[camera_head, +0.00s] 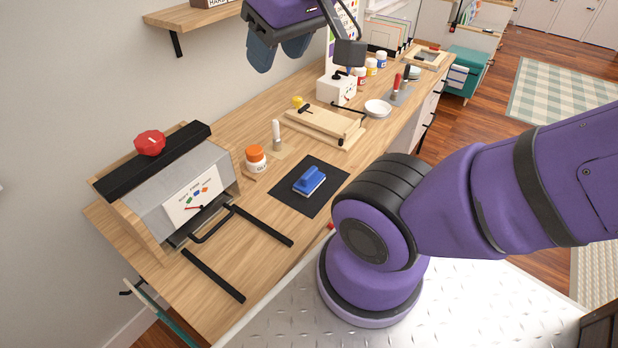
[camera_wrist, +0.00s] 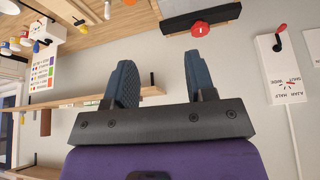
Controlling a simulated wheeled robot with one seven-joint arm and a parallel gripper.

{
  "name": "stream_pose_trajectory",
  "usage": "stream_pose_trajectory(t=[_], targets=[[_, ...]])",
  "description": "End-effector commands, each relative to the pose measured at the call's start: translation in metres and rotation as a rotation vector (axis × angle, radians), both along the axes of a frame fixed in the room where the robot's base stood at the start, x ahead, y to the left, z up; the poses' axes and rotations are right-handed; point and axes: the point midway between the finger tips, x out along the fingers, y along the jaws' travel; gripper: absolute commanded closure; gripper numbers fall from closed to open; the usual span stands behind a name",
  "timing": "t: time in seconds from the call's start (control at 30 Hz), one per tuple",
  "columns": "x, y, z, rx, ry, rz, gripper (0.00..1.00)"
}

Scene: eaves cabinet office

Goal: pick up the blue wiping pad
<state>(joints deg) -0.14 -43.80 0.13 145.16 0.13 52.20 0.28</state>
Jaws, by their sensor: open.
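The blue wiping pad (camera_head: 309,181) has a blue body with a raised handle on top and a light bottom edge. It lies on a black mat (camera_head: 296,200) on the wooden workbench, in the head view. My gripper (camera_head: 277,58) is high above the back of the bench, up and to the left of the pad, apart from it. In the wrist view its two blue-grey fingers (camera_wrist: 158,75) stand apart with nothing between them. The pad is not visible in the wrist view.
A white jar with an orange lid (camera_head: 256,158) and a brush (camera_head: 277,136) stand behind the mat. A wooden jig (camera_head: 325,125) is beyond it. A grey box press with a red knob (camera_head: 150,143) stands left. Black rails (camera_head: 214,276) lie in front. A shelf (camera_head: 190,16) hangs above.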

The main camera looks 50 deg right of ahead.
Motion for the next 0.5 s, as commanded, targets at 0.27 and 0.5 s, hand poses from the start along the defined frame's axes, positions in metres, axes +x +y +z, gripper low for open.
stream_pose_trajectory(t=[0.27,0.5], targets=[[0.0,0.0,0.0,0.0,0.0,0.0,0.5],[0.0046,-0.0025,-0.0024,-0.011,0.009,-0.008,0.15]])
